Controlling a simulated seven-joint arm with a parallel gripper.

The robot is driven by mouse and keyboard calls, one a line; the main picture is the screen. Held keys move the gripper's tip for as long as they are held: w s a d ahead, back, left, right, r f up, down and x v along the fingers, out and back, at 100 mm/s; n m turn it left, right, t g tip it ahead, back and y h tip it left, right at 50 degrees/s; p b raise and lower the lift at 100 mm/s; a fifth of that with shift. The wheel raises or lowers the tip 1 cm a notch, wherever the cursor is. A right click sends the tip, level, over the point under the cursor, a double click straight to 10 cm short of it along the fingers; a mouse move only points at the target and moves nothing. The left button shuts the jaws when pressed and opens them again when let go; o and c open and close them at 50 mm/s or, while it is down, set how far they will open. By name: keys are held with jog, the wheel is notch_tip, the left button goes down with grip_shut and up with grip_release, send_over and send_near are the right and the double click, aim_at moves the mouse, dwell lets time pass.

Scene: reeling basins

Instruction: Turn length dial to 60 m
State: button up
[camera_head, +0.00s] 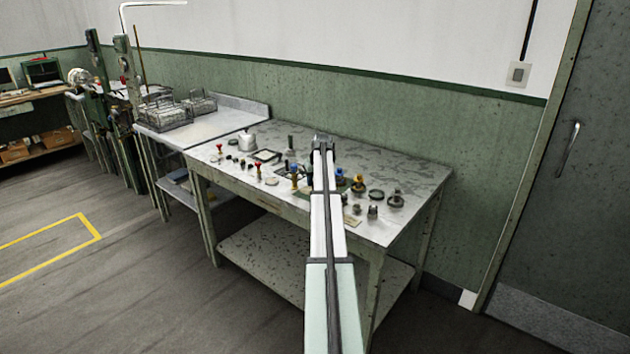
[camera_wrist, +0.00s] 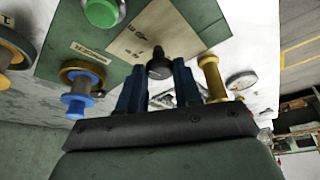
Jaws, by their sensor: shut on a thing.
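In the wrist view, a black dial knob (camera_wrist: 159,64) stands on a pale card (camera_wrist: 150,32) fixed to a green panel (camera_wrist: 75,45). The card bears small dark markings, too blurred to read surely, so I cannot tell the dial's setting. My gripper (camera_wrist: 160,76) has its two blue fingers on either side of the knob and is shut on it. In the head view, my gripper (camera_head: 323,142) is over the workbench (camera_head: 410,180), and my arm hides the dial there.
In the wrist view, a green button (camera_wrist: 100,12), a blue spool-shaped knob (camera_wrist: 79,100) and a brass spool-shaped post (camera_wrist: 213,80) stand close around the fingers. A round gauge (camera_wrist: 241,80) lies beyond the post. Dark ring-shaped parts (camera_head: 396,199) stand at the bench's right.

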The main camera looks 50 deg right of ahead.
jog(key=shift+m+g+h, duration=0.3)
jog(key=shift+m+h, duration=0.1)
jog(key=shift+m, duration=0.8)
jog(key=o, duration=1)
jog(key=shift+o, duration=0.2)
jog(key=v, duration=1.4)
jog(key=shift+w, duration=0.2)
jog(key=shift+a+f, duration=0.1)
